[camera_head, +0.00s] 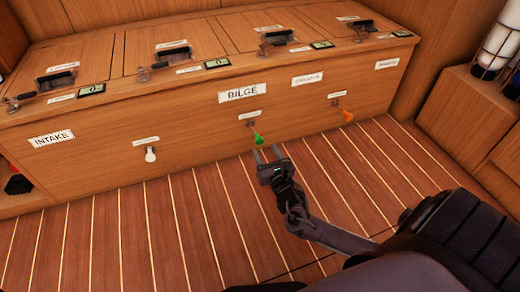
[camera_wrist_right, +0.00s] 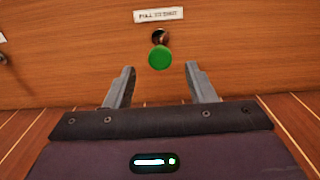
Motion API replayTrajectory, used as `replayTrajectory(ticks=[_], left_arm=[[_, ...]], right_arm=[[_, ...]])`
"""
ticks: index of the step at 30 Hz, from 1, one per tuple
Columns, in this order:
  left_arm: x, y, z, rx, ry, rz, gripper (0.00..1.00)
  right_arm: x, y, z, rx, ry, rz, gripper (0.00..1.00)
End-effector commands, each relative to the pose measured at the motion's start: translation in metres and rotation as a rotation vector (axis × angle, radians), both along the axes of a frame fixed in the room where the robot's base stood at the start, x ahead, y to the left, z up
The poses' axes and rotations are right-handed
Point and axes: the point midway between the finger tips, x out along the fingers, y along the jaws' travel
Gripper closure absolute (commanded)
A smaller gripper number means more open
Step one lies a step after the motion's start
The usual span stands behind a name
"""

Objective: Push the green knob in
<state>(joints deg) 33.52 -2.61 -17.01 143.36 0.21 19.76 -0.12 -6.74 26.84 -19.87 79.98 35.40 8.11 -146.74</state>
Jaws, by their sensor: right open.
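The green knob (camera_head: 258,139) sticks out from the front of the wooden cabinet below the BILGE label. In the right wrist view the green knob (camera_wrist_right: 160,57) shows as a round face on a short shaft, under a small white label. My right gripper (camera_head: 268,155) is open and empty, just in front of and slightly below the knob. In the right wrist view its two fingers (camera_wrist_right: 159,72) stand apart, with the knob above and between their tips. I see no contact between them. My left gripper is not in view.
A white knob (camera_head: 150,154) and an orange knob (camera_head: 346,116) sit on the same wooden front (camera_head: 200,125), left and right of the green one. The cabinet top has hatches with dark latches (camera_head: 175,54). The striped floor (camera_head: 130,235) is clear.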

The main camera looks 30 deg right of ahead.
Motion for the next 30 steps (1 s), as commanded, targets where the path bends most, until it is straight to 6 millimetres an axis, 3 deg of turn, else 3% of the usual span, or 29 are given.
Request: replayTrajectory(ticks=[3,9,19,30], left_arm=[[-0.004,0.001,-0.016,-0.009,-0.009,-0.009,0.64],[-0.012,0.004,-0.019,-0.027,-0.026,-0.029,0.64],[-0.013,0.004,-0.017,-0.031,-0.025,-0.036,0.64],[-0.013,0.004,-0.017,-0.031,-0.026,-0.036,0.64]], right_arm=[[0.02,-0.005,-0.005,0.0,-0.003,-0.001,0.5],[0.04,-0.01,-0.003,0.001,0.0,0.0,0.5],[0.044,-0.01,-0.001,0.002,0.001,0.0,0.5],[0.043,-0.01,-0.001,0.003,0.002,0.0,0.98]])
